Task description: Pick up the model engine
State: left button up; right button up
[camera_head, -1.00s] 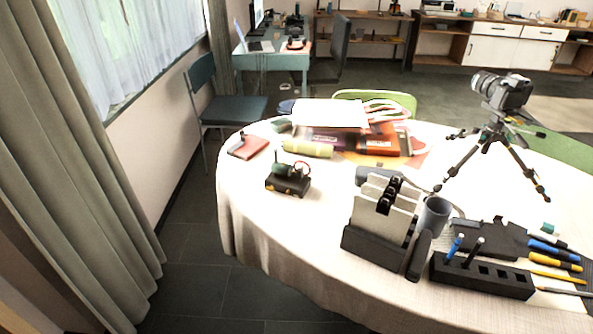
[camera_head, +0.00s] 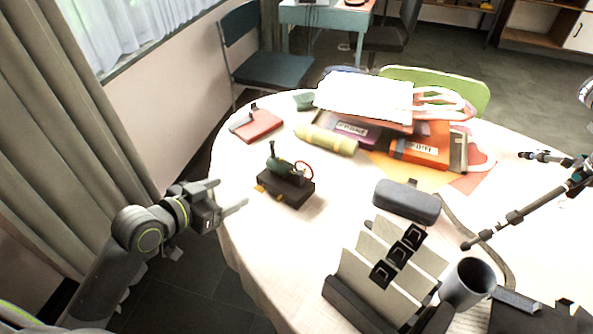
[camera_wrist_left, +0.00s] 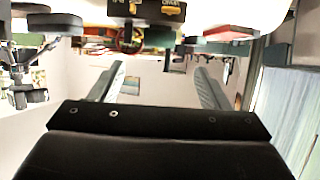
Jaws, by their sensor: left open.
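The model engine (camera_head: 286,182) stands upright on the white-clothed table near its left edge. It has a black base, a green body with a short stack and a red wheel. My left gripper (camera_head: 241,196) is open and empty, just left of the engine and apart from it, by the table's edge. In the left wrist view the open fingers (camera_wrist_left: 160,82) show with nothing between them. The engine's dark base (camera_wrist_left: 148,10) shows at the top of that view, partly cut off.
Behind the engine lie a yellow-green roll (camera_head: 326,139), a red notebook (camera_head: 256,125) and a stack of books (camera_head: 420,148). To the right are a dark case (camera_head: 406,202), a file holder (camera_head: 385,270), a grey cup (camera_head: 468,283) and tripod legs (camera_head: 510,218). Bare cloth surrounds the engine.

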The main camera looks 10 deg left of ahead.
pick_arm(q)
send_near(274, 169)
jog(key=x, duration=0.3)
jog(key=shift+w+d+f, duration=0.1)
jog(key=shift+d+f, duration=0.1)
jog(key=shift+f, duration=0.2)
jog(key=shift+w+d+f, duration=0.1)
jog(key=shift+w, duration=0.15)
jog(key=shift+w+d+f, duration=0.1)
jog(key=shift+w+d, duration=0.05)
jog(key=shift+w, duration=0.2)
jog(key=shift+x, duration=2.35)
jog(key=shift+w, duration=0.1)
pick_arm(e)
jog(key=shift+s+a, duration=0.2)
jog(key=shift+s, duration=0.4)
